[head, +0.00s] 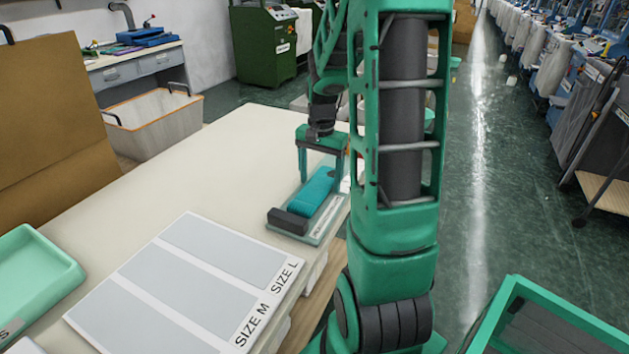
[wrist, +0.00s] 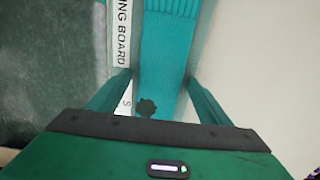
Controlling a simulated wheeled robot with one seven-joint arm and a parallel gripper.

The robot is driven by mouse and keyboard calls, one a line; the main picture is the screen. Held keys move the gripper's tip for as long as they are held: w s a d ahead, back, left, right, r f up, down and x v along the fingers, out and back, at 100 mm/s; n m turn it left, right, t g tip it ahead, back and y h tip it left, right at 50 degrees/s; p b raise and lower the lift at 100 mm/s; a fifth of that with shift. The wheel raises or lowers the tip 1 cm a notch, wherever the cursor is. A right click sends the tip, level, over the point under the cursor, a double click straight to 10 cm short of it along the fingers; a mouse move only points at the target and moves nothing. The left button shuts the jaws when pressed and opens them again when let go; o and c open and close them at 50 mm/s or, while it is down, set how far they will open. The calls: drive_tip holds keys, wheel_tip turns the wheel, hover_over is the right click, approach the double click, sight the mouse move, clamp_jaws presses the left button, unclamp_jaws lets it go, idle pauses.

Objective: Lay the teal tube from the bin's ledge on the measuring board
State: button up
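The teal tube (head: 313,192) lies lengthwise on the measuring board (head: 322,228), a narrow pale-green board with printed lettering at the table's right edge. A dark block (head: 287,221) sits at the board's near end, by the tube's near end. My gripper (head: 322,172) points down at the tube's far end. In the wrist view, its fingers (wrist: 160,78) stand on either side of the teal tube (wrist: 166,45), spread slightly wider than it, with a gap at the left finger. The board's lettered strip (wrist: 122,35) runs left of the tube. The tube's far end is partly hidden.
A white mat (head: 190,285) marked SIZE M and SIZE L lies nearer on the table. A mint tray (head: 38,275) stands at the left. A green-framed bin (head: 545,318) is at the lower right. Bare tabletop (head: 215,165) lies left of the board.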

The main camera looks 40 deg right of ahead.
sight(320, 182)
wheel_tip(320, 182, up, 11)
drive_tip(key=s+a+f+n, duration=0.1)
drive_tip(key=s+a+n, duration=0.3)
drive_tip(key=s, duration=0.6)
drive_tip(key=s+a+f+n, duration=0.1)
drive_tip(key=s+a+n, duration=0.2)
drive_tip(key=s+a, duration=0.5)
drive_tip(key=shift+s+a+f+n, duration=0.4)
drive_tip(key=shift+s, duration=0.65)
